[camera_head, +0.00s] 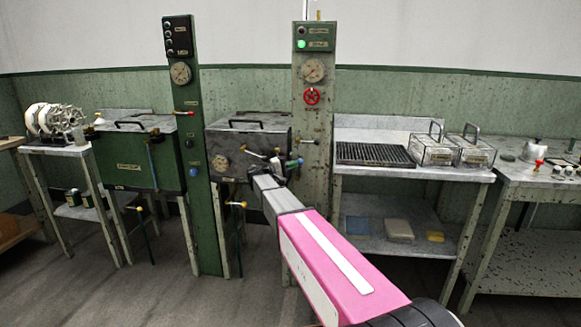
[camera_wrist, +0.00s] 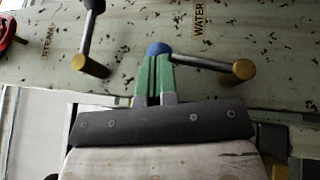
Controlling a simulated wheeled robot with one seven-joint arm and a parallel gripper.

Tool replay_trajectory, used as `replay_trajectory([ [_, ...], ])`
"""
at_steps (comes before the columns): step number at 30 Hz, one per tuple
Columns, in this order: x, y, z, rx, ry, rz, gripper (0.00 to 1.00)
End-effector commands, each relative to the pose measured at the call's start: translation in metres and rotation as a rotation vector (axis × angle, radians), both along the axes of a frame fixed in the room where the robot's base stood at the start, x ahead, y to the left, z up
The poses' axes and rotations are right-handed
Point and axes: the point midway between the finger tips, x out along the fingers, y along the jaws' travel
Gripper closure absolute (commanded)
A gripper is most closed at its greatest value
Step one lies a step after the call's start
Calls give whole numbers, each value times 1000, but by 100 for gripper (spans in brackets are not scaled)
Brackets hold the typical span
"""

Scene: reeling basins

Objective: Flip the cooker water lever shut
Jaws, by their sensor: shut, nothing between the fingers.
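In the wrist view the water lever (camera_wrist: 200,62) has a blue ball knob and a brass pivot on the scuffed pale green post. It lies near level in this view, knob to the left of the pivot, below the printed WATER label (camera_wrist: 200,18). My gripper (camera_wrist: 155,60) has its green fingers shut with nothing between them. The fingertips are right at the blue knob and partly cover it; I cannot tell if they touch. In the head view my gripper (camera_head: 292,163) is in front of the lower post, and my arm hides part of the area.
A second lever (camera_wrist: 88,36) by the STEAM label stands upright in the wrist view, left of my fingers. A red handwheel (camera_head: 312,96) is higher on the post (camera_head: 328,120). The dark cooker basin (camera_head: 230,140) stands left, and a table with a black rack (camera_head: 374,154) right.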

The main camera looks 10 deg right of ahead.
Motion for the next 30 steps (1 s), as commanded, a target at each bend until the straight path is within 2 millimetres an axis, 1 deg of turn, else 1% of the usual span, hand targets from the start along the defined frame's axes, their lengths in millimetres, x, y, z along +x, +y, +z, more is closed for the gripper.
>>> replay_trajectory([
  [3, -4, -8, 4, 96, -33, -2, 100],
  [14, -13, -35, 3, 422, -139, -2, 100],
  [22, -19, -53, -4, 666, -218, -3, 100],
  [30, -24, -70, -16, 909, -298, -2, 100],
])
